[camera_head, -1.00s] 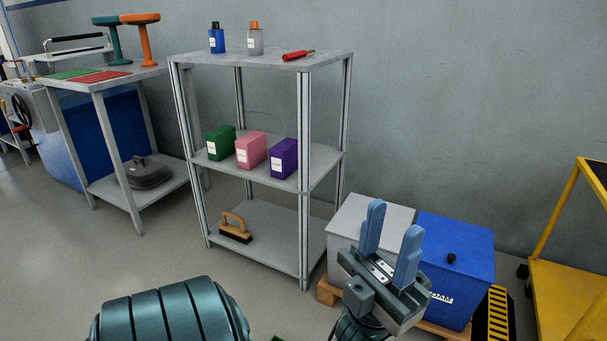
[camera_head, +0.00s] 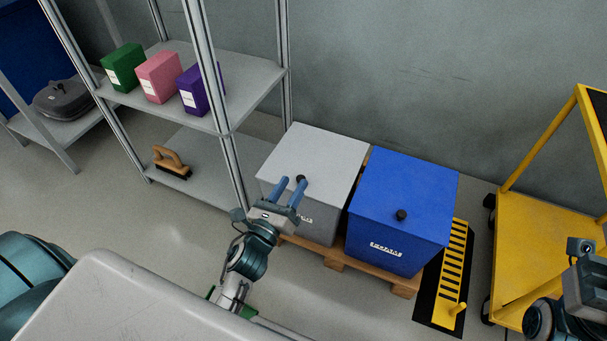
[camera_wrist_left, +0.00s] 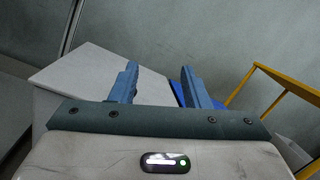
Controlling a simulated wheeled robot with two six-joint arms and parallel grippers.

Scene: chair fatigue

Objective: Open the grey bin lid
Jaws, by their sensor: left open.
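The grey bin (camera_head: 320,153) stands on a pallet with its pale lid down. A small dark knob (camera_head: 301,178) sits near the lid's front edge. My left gripper (camera_head: 293,182) is open, its two blue fingers pointing at the lid's front edge. The right finger's tip overlaps the knob in the head view; whether they touch I cannot tell.
A blue bin (camera_head: 405,190) with its own knob stands right beside the grey one on the wooden pallet (camera_head: 335,262). A metal shelf (camera_head: 262,85) is close on the left. A yellow-black ramp (camera_head: 447,275) and a yellow cart (camera_head: 545,245) are to the right.

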